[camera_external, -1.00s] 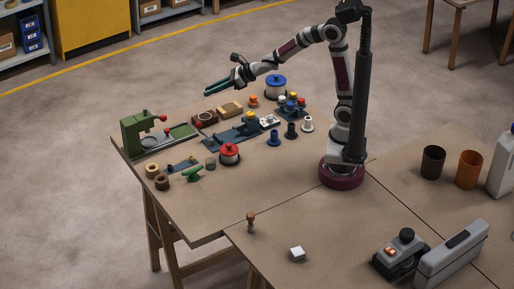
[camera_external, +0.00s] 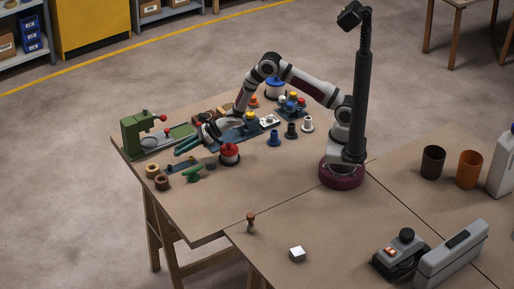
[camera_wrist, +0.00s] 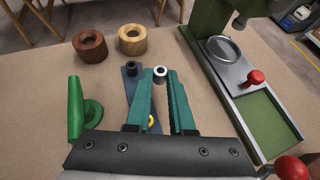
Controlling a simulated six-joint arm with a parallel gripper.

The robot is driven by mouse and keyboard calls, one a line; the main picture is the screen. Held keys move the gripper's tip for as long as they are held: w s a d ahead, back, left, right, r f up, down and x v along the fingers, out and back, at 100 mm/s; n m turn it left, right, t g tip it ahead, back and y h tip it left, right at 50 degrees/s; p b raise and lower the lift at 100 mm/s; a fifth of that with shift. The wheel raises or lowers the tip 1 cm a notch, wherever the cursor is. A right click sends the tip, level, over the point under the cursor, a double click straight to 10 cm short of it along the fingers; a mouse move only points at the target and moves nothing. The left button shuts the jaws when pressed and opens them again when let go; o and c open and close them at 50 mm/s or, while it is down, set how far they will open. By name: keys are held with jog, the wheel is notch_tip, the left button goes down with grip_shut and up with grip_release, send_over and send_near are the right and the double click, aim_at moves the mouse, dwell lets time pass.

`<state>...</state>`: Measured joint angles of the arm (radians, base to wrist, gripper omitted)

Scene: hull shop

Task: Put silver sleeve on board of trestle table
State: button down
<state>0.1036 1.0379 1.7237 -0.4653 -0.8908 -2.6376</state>
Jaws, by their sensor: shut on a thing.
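The silver sleeve (camera_wrist: 160,72) is a small bright ring-topped cylinder between the teal fingertips in the wrist view. My gripper (camera_wrist: 160,82) is shut on it, one finger on each side; it also shows in the external view (camera_external: 179,150), low over the left part of the table. The sleeve is over or at the edge of a small dark blue plate (camera_wrist: 131,72); I cannot tell whether it touches it. The sleeve cannot be made out in the external view. The trestle table's brown board (camera_external: 262,180) lies below, with bare surface at its front.
A green press (camera_external: 140,133) stands at the left edge. Two brown rings (camera_wrist: 90,46) (camera_wrist: 132,39) and a green handled part (camera_wrist: 78,115) lie near the plate. A red-lidded pot (camera_external: 229,154) stands right of my gripper. The front middle is clear.

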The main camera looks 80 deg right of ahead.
aim_at(183, 162)
jog(key=shift+f, duration=1.6)
jog(key=shift+f, duration=0.15)
jog(key=c, duration=0.8)
grip_release()
